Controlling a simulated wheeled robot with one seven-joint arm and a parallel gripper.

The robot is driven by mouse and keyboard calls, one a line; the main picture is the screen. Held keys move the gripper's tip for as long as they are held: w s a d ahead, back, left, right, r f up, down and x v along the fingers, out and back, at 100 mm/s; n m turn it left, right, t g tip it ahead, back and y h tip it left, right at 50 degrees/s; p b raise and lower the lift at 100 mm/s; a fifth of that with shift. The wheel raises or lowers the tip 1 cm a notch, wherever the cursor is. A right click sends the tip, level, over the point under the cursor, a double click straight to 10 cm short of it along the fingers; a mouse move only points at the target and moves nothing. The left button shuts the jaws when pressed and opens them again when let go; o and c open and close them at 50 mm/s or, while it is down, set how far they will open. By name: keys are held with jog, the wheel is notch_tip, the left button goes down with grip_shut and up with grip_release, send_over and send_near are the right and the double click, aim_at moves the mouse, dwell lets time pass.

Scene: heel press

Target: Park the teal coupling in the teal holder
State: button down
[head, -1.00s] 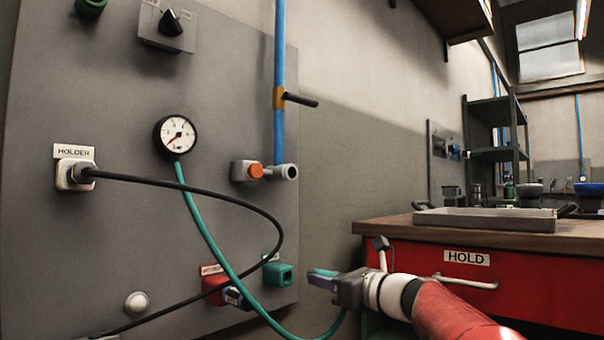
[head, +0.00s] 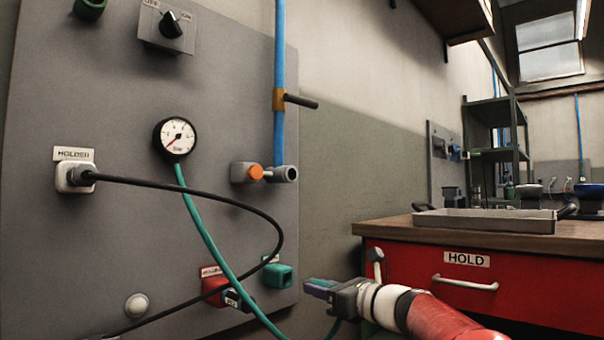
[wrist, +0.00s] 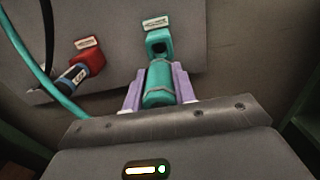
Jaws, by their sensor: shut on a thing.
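The teal holder (head: 279,275) is a small teal block low on the right edge of the grey wall panel. It also shows in the wrist view (wrist: 158,36), with a dark round opening facing me. My gripper (head: 318,287) is just right of the holder, its purple fingers pointing at it. In the wrist view my gripper (wrist: 159,90) is shut on the teal coupling (wrist: 159,82), which lies between the fingers with its front end close below the holder's opening. I cannot tell whether they touch there; in the head view a gap shows between fingers and holder.
Left of the holder is a red holder (head: 214,290) with a dark plug in it. A teal hose (head: 212,245) and a black cable (head: 235,197) hang across the panel. A red bench (head: 440,290) with a wooden top and a metal tray (head: 485,220) stands at right.

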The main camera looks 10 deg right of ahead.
aim_at(308, 280)
jog(key=shift+p+x, duration=0.55)
jog(key=shift+x, duration=1.4)
jog(key=shift+p+x, duration=0.75)
jog(key=shift+x, duration=0.65)
dwell(0.7)
jog(key=c, duration=1.1)
grip_release()
jog(key=shift+o, duration=0.2)
